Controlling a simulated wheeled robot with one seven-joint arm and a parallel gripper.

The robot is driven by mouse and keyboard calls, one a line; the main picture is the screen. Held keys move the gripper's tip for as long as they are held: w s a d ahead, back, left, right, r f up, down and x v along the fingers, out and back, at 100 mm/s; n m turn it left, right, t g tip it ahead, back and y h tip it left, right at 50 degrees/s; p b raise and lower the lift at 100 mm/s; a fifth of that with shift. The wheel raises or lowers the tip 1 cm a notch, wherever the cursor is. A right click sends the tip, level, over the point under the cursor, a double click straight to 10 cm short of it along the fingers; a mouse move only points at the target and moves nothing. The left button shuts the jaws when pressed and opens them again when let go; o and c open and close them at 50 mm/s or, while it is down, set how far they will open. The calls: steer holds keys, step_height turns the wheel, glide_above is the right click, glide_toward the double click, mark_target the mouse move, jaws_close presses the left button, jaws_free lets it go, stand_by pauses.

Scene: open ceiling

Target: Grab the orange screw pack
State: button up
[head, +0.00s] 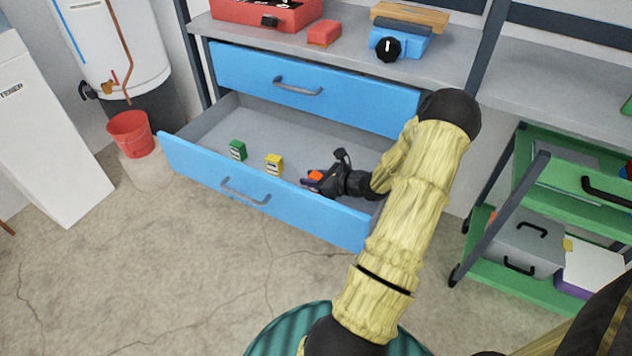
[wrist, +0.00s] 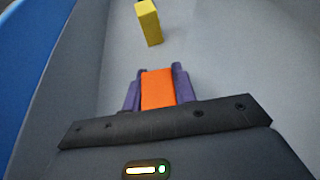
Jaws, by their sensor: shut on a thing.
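The orange screw pack (head: 316,175) is inside the open lower drawer (head: 262,209), toward its right side. In the wrist view the orange pack (wrist: 158,89) sits between the two purple fingers of my gripper (wrist: 156,84). My gripper (head: 313,179) is shut on the pack in the head view, low in the drawer. I cannot tell whether the pack touches the drawer floor. Its lower end is hidden behind the gripper body in the wrist view.
A yellow pack (head: 274,164) and a green pack (head: 238,150) stand to the left in the drawer. The yellow pack also shows in the wrist view (wrist: 149,24). The drawer's blue front wall is near my gripper. A shut blue drawer (head: 340,95) is above. A green cart (head: 520,285) stands right.

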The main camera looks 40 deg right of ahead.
mark_target(313, 173)
steer(key=r+p, duration=0.1)
steer(key=r, duration=0.4)
steer(key=r+p, duration=0.2)
steer(key=r, duration=0.3)
steer(key=shift+s+d, duration=0.1)
steer(key=shift+s, duration=0.1)
steer(key=shift+r+p, duration=0.1)
steer(key=shift+p, duration=0.2)
